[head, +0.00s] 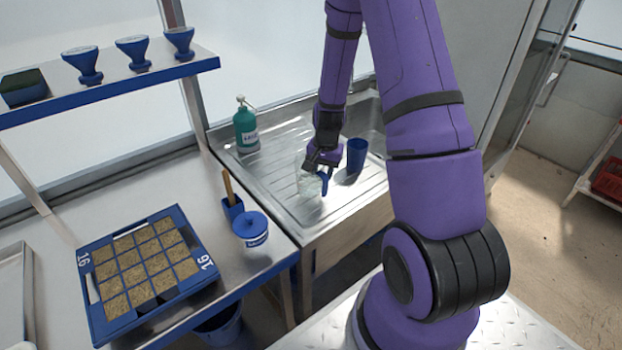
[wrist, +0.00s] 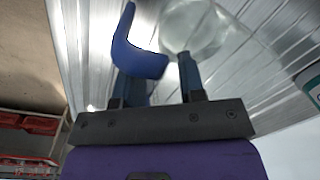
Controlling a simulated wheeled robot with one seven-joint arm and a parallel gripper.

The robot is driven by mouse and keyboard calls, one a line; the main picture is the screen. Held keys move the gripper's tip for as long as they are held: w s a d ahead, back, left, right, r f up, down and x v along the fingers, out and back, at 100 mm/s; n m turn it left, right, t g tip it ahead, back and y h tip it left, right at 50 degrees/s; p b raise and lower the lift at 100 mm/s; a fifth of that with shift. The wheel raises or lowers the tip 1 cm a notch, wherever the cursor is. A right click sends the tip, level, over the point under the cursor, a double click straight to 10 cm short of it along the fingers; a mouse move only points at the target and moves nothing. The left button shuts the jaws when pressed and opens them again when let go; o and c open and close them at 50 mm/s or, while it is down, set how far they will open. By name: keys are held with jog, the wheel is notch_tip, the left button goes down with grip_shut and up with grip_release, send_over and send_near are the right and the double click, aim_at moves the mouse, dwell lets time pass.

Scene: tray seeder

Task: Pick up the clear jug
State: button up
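The clear jug (head: 306,182) stands on the ribbed steel drainboard in the head view, with its blue handle (head: 324,184) towards the front right. My gripper (head: 322,163) is just above it, at the handle side, and hides part of the jug. In the wrist view the round clear body (wrist: 194,26) is ahead, and the curved blue handle (wrist: 138,58) overlaps the left finger. My gripper (wrist: 160,80) has its fingers apart. I cannot tell whether a finger touches the handle.
A dark blue cup (head: 357,154) stands close to the right of my gripper. A green pump bottle (head: 245,127) stands at the back left of the sink unit (head: 335,215). A blue-lidded pot (head: 251,228) and a seed tray (head: 97,308) are on the left bench.

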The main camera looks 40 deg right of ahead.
grip_shut()
jog(key=shift+r, duration=0.15)
jog(key=shift+r, duration=1.25)
jog(key=s+a+r, duration=0.2)
jog(key=s+a, duration=0.6)
jog(key=a, duration=0.5)
jog(key=shift+a+r, duration=0.15)
jog(key=shift+a, duration=0.15)
jog(key=shift+s, duration=0.1)
